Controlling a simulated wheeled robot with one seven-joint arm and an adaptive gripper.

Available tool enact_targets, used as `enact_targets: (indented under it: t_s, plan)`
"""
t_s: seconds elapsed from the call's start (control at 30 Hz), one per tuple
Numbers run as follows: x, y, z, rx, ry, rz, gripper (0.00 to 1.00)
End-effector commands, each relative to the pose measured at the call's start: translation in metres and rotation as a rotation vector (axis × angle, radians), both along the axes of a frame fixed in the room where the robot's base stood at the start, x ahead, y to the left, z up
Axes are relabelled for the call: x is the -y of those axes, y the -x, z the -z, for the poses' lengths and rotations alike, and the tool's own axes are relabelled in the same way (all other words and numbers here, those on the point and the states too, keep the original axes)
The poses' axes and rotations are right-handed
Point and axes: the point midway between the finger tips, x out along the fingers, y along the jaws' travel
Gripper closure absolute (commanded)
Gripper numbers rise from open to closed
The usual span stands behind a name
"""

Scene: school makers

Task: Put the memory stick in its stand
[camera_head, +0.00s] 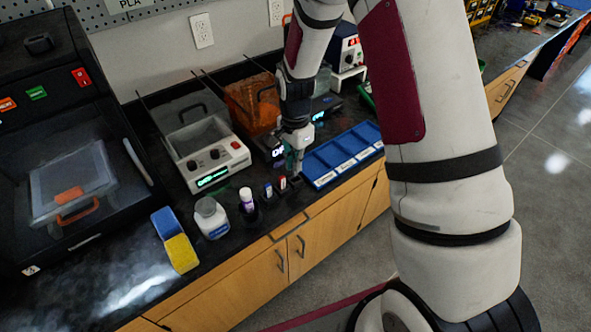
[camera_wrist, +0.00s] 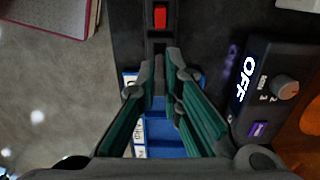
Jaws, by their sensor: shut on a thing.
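My gripper (camera_head: 293,163) points down at the counter's front, just left of the blue tray. In the wrist view its green-padded fingers (camera_wrist: 161,78) converge on a small dark piece, seemingly the memory stick (camera_wrist: 159,88); it is mostly hidden by the fingers. The black stand (camera_wrist: 159,42) runs away from the fingertips, with a red-topped stick (camera_wrist: 160,16) standing in it. I cannot tell whether the held stick is inside a slot.
A blue compartment tray (camera_head: 325,178) lies right of the gripper. A white-lidded bottle (camera_head: 247,200), a jar (camera_head: 210,216) and a blue-yellow sponge (camera_head: 176,240) stand left. Bench devices, one a grey bath (camera_head: 206,160), are behind. The counter's front edge is close.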

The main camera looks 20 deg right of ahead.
Motion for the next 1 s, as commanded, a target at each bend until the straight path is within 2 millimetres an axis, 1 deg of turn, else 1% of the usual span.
enact_targets:
  t_s: [0.1, 0.2, 0.3, 0.53, 0.67, 0.7, 0.77, 1.0]
  plan:
    - [0.000, 0.001, 0.019, -0.005, 0.000, -0.001, 1.00]
    - [0.000, 0.000, 0.030, -0.002, 0.000, 0.000, 1.00]
    - [0.000, 0.000, 0.035, -0.001, 0.000, -0.001, 1.00]
    - [0.000, 0.000, 0.036, 0.000, 0.000, 0.000, 1.00]
    - [0.000, 0.000, 0.039, 0.000, 0.000, 0.000, 1.00]
    - [0.000, 0.000, 0.039, 0.001, 0.000, 0.000, 0.86]
    - [0.000, 0.000, 0.038, 0.001, 0.000, 0.000, 0.72]
    - [0.000, 0.000, 0.038, 0.000, 0.000, 0.000, 0.72]
